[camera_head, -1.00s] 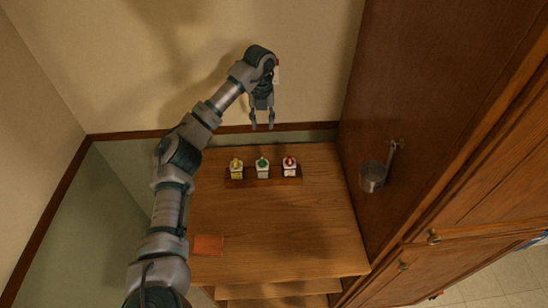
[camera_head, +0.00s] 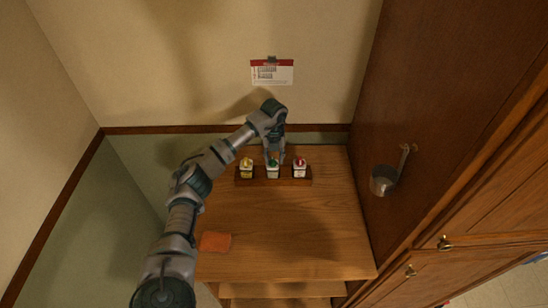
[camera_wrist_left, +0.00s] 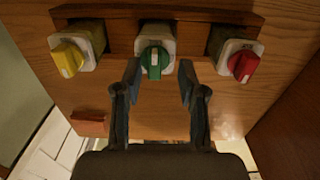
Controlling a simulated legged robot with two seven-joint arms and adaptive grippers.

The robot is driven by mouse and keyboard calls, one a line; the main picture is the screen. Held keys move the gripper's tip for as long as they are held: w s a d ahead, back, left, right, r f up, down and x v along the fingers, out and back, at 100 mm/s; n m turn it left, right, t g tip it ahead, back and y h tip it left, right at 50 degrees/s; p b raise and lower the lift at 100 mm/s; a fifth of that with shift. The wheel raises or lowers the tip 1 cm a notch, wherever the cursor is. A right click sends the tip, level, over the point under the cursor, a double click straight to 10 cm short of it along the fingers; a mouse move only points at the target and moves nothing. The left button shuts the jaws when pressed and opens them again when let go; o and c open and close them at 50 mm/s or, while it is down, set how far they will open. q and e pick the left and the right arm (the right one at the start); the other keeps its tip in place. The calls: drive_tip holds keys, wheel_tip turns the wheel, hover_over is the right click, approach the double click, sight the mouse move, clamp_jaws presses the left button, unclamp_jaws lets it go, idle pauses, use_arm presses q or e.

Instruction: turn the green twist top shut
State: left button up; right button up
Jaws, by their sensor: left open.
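The green twist top (camera_head: 273,162) sits on the middle one of three pale bottles standing in a row at the back of the wooden counter. In the left wrist view the green top (camera_wrist_left: 154,64) lies between the two fingertips, with a gap to each side. A pale mark shows on it. My left gripper (camera_head: 274,160) is open above the middle bottle; in the wrist view its fingers (camera_wrist_left: 158,80) straddle the green top without visibly touching it. My right gripper is not in view.
A yellow top (camera_wrist_left: 68,58) and a red top (camera_wrist_left: 243,65) flank the green one closely. The bottles stand in a wooden rack (camera_head: 306,181). An orange cloth (camera_head: 215,241) lies at front left. A metal cup (camera_head: 383,181) hangs at right. The counter's middle is clear.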

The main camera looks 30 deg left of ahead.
use_arm(q)
drive_tip(key=shift+a+f, duration=0.2)
drive_tip(key=shift+f, duration=0.1)
drive_tip(key=shift+a, duration=0.3)
drive_tip(key=shift+c, duration=0.3)
drive_tip(key=shift+a+f, duration=0.1)
clamp_jaws()
drive_tip(key=shift+d, duration=0.25)
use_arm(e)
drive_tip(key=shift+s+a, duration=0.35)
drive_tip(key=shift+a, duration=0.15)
